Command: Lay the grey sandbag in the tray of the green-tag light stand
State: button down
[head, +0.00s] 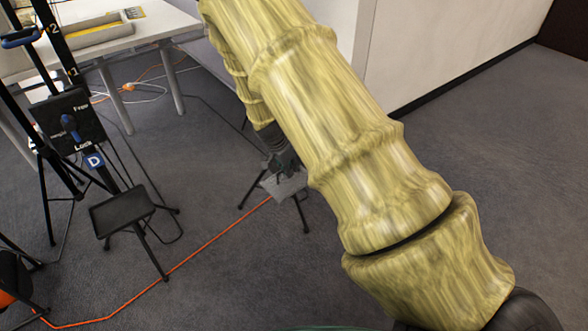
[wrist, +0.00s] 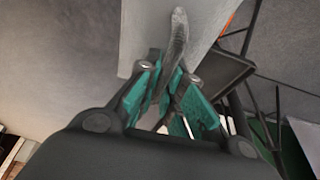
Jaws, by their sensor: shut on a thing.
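My gripper (head: 281,164) is low in the middle of the head view, at the end of my arm. In the wrist view its teal fingers (wrist: 172,95) are shut on the dark strap (wrist: 178,40) of the light grey sandbag (wrist: 146,35). The sandbag (head: 284,188) shows small below my gripper in the head view, over a black three-legged stand (head: 303,215). A dark tray (wrist: 228,72) shows partly behind the sandbag in the wrist view. I cannot tell whether the bag touches it. No green tag is readable; my arm hides the stand's upper part.
Another stand with an empty black tray (head: 122,210) and a blue D tag (head: 95,160) is at left. An orange cable (head: 205,247) crosses the floor. A white table (head: 125,32) is at the back left. A pale wall (head: 440,45) stands behind; open carpet lies right.

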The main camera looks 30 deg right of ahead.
jog(key=shift+w+d, duration=0.3)
jog(key=shift+d, duration=0.1)
jog(key=shift+w+d+f+b, duration=0.8)
jog(key=shift+w+d, duration=0.85)
jog(key=shift+w, duration=0.35)
jog(key=shift+w+d+f+b, duration=0.8)
jog(key=shift+w+d, duration=0.8)
jog(key=shift+w, duration=0.4)
jog(key=shift+w+d+f+b, duration=0.75)
jog(key=shift+w+d, duration=0.9)
jog(key=shift+w, duration=0.35)
jog(key=shift+f, duration=0.1)
jog(key=c, duration=1.5)
grip_release()
jog(key=shift+c, duration=0.2)
jog(key=p+v, duration=0.2)
jog(key=v, duration=1)
jog(key=shift+p, duration=0.4)
